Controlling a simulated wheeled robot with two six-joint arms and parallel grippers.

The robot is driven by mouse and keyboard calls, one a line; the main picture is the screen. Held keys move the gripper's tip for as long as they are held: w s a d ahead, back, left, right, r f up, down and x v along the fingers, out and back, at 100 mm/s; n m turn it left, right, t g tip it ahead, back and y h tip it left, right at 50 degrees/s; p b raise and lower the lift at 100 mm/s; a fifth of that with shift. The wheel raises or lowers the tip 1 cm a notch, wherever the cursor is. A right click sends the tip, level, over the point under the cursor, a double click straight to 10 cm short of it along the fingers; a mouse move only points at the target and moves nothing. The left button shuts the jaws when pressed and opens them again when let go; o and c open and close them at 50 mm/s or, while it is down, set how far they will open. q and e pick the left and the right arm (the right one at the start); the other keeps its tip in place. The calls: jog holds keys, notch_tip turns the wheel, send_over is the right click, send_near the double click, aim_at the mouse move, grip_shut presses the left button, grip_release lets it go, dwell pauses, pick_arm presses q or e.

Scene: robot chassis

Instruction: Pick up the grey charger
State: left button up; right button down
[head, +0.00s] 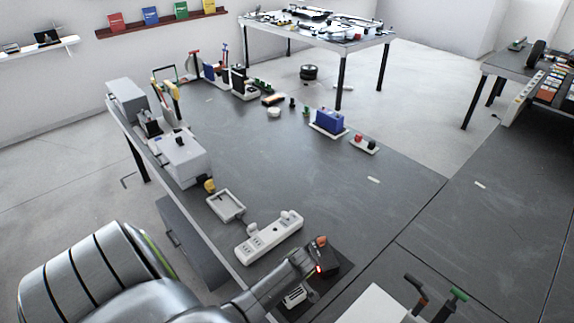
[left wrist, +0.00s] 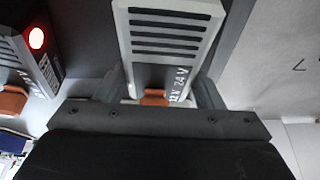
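The grey charger (head: 293,296) is a light grey box with dark slots, on the dark bench at the bottom of the head view. In the left wrist view the charger (left wrist: 165,35) shows its slots, a "12V 24V" label and an orange part. My left gripper (left wrist: 162,88) has one finger on each side of the charger's near end; it looks open, and firm contact is not visible. In the head view my left gripper (head: 298,267) is beside the charger, partly hidden by its own arm. My right gripper is not in view.
A black charger (head: 328,262) with a red light stands close by; it also shows in the left wrist view (left wrist: 38,60). A white power strip (head: 268,237) and a small tray (head: 226,205) lie behind. The bench middle is clear.

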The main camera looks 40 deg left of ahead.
pick_arm(q)
jog(key=c, duration=0.7)
jog(key=shift+c, duration=0.8)
jog(key=shift+r, duration=0.1)
